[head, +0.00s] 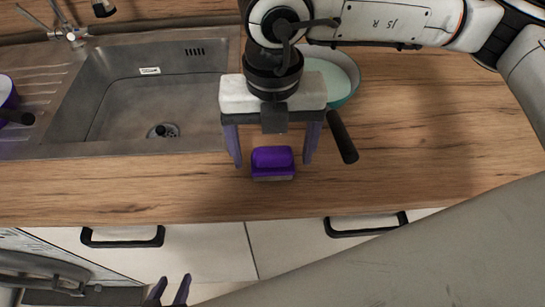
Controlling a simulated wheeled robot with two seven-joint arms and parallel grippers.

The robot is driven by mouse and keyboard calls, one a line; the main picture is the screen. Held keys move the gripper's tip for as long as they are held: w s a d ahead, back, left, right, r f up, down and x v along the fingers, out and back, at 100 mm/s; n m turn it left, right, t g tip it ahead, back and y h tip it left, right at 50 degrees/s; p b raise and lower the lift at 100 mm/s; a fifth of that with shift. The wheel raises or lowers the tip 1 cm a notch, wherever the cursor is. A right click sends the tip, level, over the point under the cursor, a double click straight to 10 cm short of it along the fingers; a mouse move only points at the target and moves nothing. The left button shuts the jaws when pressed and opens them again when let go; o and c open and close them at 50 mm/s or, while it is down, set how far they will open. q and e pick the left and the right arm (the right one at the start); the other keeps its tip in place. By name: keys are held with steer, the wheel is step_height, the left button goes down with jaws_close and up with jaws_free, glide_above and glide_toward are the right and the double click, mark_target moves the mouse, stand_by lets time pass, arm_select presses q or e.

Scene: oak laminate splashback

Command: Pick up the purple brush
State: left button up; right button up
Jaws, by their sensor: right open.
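The purple brush (272,161) lies on the wooden counter near its front edge, right of the sink. My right gripper (272,160) points down over it, with its two purple fingers spread to the left and right of the brush. The fingers are open and a gap shows between each finger and the brush. I cannot tell how far the fingertips are above the counter. My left gripper (168,291) is at the bottom edge of the head view, low in front of the cabinets, partly cut off. Its two fingers stand apart with nothing seen between them.
A pale teal pan (347,92) with a black handle (342,137) stands just behind and right of my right gripper. A steel sink (145,95) with a tap (68,30) is at left. A purple pan (7,92) is at the left edge. The counter at right is clear.

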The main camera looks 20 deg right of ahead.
mark_target(273, 150)
steer(key=c, duration=1.2)
steer(key=shift+o, duration=0.2)
steer(key=shift+r, duration=0.15)
step_height(273, 150, up, 10)
steer(key=shift+f+b, duration=0.1)
steer(key=shift+b, duration=0.35)
steer(key=shift+o, duration=1.2)
steer(key=shift+f, duration=0.1)
steer(key=shift+c, duration=0.6)
